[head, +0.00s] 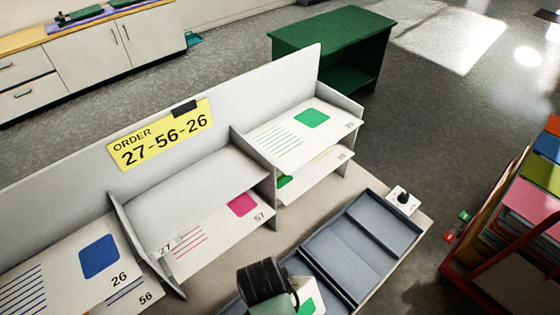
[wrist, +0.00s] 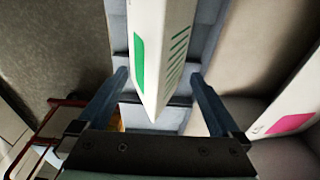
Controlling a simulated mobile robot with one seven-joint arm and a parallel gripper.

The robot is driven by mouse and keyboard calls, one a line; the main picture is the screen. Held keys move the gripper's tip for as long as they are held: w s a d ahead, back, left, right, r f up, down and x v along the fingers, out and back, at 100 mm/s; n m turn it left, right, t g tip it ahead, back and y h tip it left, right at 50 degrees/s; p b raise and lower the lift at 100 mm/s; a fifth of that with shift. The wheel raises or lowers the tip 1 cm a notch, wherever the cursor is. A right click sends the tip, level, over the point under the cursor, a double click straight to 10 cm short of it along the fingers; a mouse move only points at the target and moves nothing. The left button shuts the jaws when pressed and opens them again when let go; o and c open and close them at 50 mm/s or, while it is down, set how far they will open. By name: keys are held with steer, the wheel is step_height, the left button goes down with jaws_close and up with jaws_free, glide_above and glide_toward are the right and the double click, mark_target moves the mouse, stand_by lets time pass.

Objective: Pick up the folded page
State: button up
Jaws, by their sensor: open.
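The folded page (wrist: 150,50) is white with a green patch and green lines. In the wrist view its folded edge comes toward me between my fingers, over the blue-grey tray (wrist: 208,45). My gripper (wrist: 160,77) is open, with one finger on each side of the page and a visible gap to both. In the head view part of the page (head: 308,292) shows at the bottom, beside the dark end of my arm, which hides the rest. Whether the page touches the tray floor cannot be told.
A white shelf rack (head: 180,272) holds pages with blue, pink and green patches. A yellow order card (head: 160,134) reads 27-56-26. A small white box with a black knob (head: 403,199) stands by the tray (head: 372,235). A red-framed cart (head: 478,268) is at right.

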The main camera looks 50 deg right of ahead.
step_height(320, 180, down, 6)
steer(key=p, duration=0.1)
steer(key=shift+s+d+f, duration=0.2)
steer(key=shift+s+d, duration=0.1)
steer(key=shift+c, duration=0.3)
steer(key=c, duration=1.1)
